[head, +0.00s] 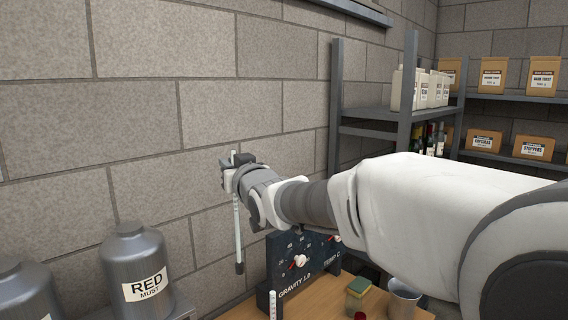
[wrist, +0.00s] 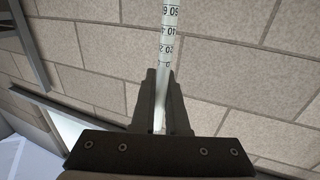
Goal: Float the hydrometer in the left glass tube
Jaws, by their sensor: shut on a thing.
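My gripper (head: 237,170) is shut on the hydrometer, high in front of the block wall. The hydrometer (head: 238,235) is a thin pale rod with a dark lower end, hanging nearly upright below my gripper in the head view. In the wrist view, its stem (wrist: 169,30) has a printed scale and runs up from between my fingers (wrist: 162,105). I cannot make out the left glass tube in either view. A slim white stick with marks (head: 272,304) shows at the bottom edge of the head view; its lower part is out of frame.
A dark panel (head: 276,262) with dials, lettered GRAVITY and TEMP, stands on the wooden bench (head: 333,309). A green-and-yellow block (head: 358,288) and a grey cup (head: 404,298) are right of it. Steel RED MUST vessel (head: 138,268) stands left; shelves (head: 375,128) stand right.

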